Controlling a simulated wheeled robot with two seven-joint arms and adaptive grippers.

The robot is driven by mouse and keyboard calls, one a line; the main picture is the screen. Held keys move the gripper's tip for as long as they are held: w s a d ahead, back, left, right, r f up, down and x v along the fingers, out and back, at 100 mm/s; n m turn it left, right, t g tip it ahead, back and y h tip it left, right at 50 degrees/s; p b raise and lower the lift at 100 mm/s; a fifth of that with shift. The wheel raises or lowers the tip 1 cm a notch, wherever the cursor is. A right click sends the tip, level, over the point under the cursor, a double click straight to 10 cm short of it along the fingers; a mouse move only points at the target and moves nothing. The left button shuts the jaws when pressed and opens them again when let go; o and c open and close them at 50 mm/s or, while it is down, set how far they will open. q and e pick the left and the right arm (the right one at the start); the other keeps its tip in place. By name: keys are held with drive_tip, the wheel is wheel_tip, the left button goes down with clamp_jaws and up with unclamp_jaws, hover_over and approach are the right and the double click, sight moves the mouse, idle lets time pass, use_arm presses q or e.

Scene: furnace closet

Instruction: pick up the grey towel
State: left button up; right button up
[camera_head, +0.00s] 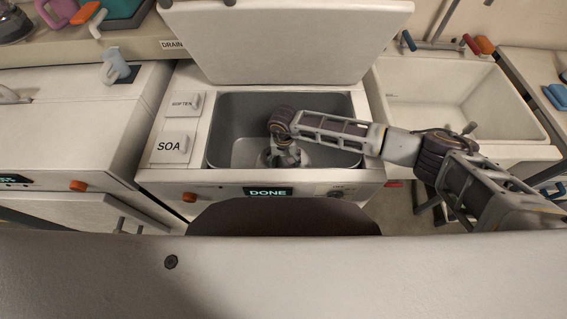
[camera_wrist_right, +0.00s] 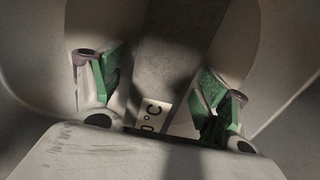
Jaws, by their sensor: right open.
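My right arm reaches from the right into the open tub (camera_head: 232,115) of the washer, and my right gripper (camera_head: 283,163) points down inside it. In the right wrist view the gripper (camera_wrist_right: 160,88) is open, its green-padded fingers apart with nothing visibly held between them. A grey surface lies beyond the fingers, partly in shadow; I cannot tell whether any of it is the grey towel or only the tub. I cannot make out the towel clearly in either view. My left gripper is out of view.
The washer's raised lid (camera_head: 285,45) stands behind the tub. Its front panel has a DONE display (camera_head: 268,191). A white sink (camera_head: 455,95) stands at right and another appliance (camera_head: 75,125) at left. A label reading "0°C" (camera_wrist_right: 152,116) shows between the fingers.

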sight(284, 157)
drive_tip(key=shift+c, duration=0.3)
drive_tip(key=c, duration=1.2)
drive_tip(key=shift+r, duration=0.15)
drive_tip(key=shift+r, duration=4.9)
